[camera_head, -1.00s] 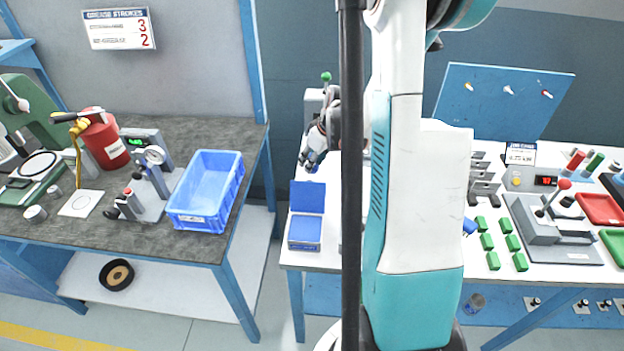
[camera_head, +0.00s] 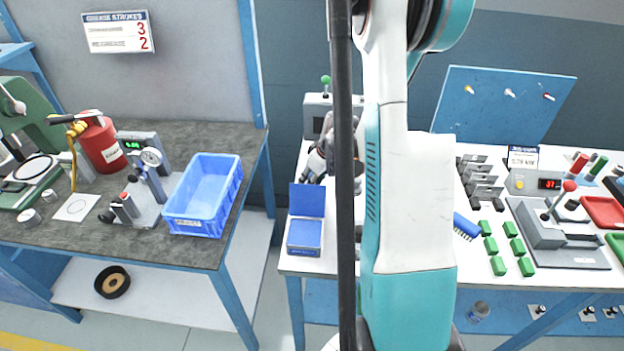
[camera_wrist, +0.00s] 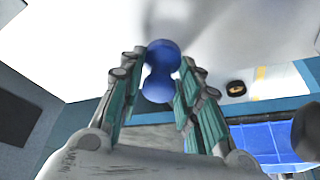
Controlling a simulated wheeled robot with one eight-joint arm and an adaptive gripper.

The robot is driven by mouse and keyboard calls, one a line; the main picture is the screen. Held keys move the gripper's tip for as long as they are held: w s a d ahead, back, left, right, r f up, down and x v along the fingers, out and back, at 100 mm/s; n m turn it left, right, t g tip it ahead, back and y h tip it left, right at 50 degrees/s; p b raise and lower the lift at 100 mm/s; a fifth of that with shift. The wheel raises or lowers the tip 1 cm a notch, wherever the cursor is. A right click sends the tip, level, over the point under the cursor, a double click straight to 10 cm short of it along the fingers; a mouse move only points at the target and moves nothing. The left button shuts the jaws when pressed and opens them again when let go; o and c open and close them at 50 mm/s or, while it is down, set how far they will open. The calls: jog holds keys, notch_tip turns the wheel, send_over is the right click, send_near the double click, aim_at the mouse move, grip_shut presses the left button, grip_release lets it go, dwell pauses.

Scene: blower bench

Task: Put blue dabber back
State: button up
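The blue dabber (camera_wrist: 159,82) shows in the wrist view as two rounded blue lobes with a narrow neck. It sits between the two teal-and-grey fingers of my gripper (camera_wrist: 163,76), which looks shut on it. In the head view my gripper (camera_head: 314,170) is above the left part of the white bench, behind an open blue pad box (camera_head: 304,249). The lid of the box stands up at its back. The dabber is hard to make out in the head view, and my arm and a dark pole hide part of the bench.
A grey device with a green knob (camera_head: 326,79) stands behind my gripper. A blue brush (camera_head: 466,226) and several green blocks (camera_head: 498,265) lie to the right. A blue bin (camera_head: 228,192) stands on the dark table (camera_head: 205,250) at left, across a gap.

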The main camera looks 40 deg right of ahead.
jog(key=o, duration=0.3)
jog(key=shift+r, duration=0.25)
jog(key=p+v, duration=0.4)
jog(key=v, duration=0.8)
dwell(0.8)
